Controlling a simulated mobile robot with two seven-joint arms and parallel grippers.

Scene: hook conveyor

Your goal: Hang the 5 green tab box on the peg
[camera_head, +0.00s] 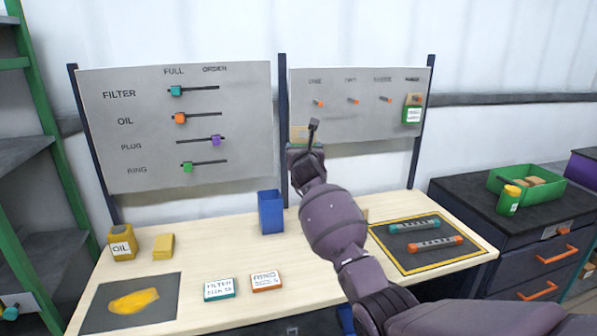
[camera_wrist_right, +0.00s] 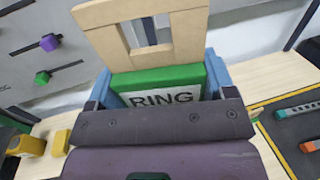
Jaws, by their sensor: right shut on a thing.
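In the right wrist view, my right gripper (camera_wrist_right: 160,92) is shut on a green box (camera_wrist_right: 165,78) labelled RING. Its tan tab (camera_wrist_right: 145,38) with a square hole stands up above the jaws. In the head view, the gripper (camera_head: 305,150) is in front of the lower left of the right board (camera_head: 350,122), and the tan tab (camera_head: 300,133) shows partly behind my wrist. The board has several orange-tipped pegs in a row, such as the leftmost peg (camera_head: 318,102). A green and white tabbed box (camera_head: 412,114) hangs at the rightmost peg. My left gripper is not in view.
The left board (camera_head: 180,125) carries sliders. On the table are a blue bin (camera_head: 271,212), an oil can (camera_head: 121,245), a yellow block (camera_head: 163,246), two label boxes and a dark mat (camera_head: 405,244) with two tubes. A green tray (camera_head: 525,185) stands at right.

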